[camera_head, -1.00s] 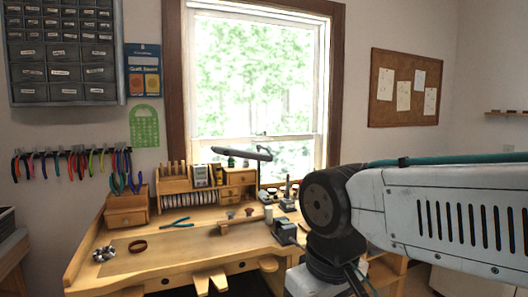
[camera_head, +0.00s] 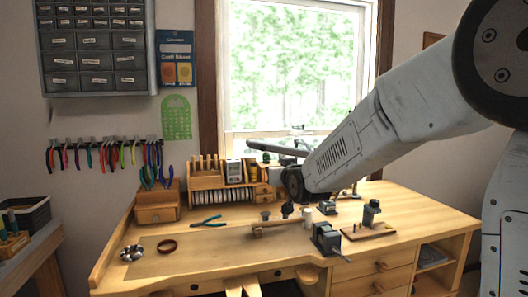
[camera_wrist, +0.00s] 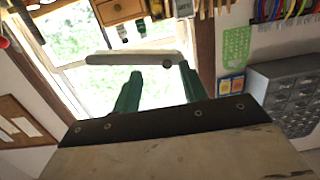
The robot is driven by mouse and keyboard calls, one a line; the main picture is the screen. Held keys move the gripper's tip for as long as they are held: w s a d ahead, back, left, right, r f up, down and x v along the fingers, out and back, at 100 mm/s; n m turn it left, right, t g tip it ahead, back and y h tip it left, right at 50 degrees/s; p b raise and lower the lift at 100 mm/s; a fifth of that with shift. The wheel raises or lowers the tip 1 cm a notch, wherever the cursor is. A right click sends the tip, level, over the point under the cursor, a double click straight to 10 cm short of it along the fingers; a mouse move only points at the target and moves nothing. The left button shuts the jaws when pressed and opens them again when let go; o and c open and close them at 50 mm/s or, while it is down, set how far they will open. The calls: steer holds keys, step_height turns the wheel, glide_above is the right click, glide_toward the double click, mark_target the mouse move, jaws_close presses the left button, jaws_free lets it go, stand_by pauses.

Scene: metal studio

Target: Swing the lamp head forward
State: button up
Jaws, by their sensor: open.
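The lamp head is a long, slim grey bar (camera_head: 270,147) in front of the window, above the back of the workbench. In the wrist view the lamp head (camera_wrist: 130,58) lies across the picture just beyond my fingertips, with a dark joint near its right end. My gripper (camera_wrist: 160,68) has two green fingers spread apart, with nothing held between them. I cannot tell whether a fingertip touches the lamp. In the head view my arm reaches over the bench to just right of the lamp, and the fingers are hard to make out there.
A wooden organizer (camera_head: 222,181) stands at the back below the lamp. A drawer cabinet (camera_head: 95,50) and a tool rack hang on the left wall.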

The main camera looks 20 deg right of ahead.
mark_target(263, 149)
steer(key=w+r+t, duration=0.1)
steer(key=w+t, duration=0.1)
steer(key=w, duration=0.3)
steer(key=w+r+t, duration=0.1)
steer(key=w+t, duration=0.1)
steer(key=w, duration=0.3)
steer(key=w+r+t, duration=0.1)
steer(key=w, duration=0.4)
steer(key=shift+a+r+t, duration=0.1)
steer(key=shift+a+t, duration=0.3)
steer(key=shift+s, duration=0.1)
jaws_close()
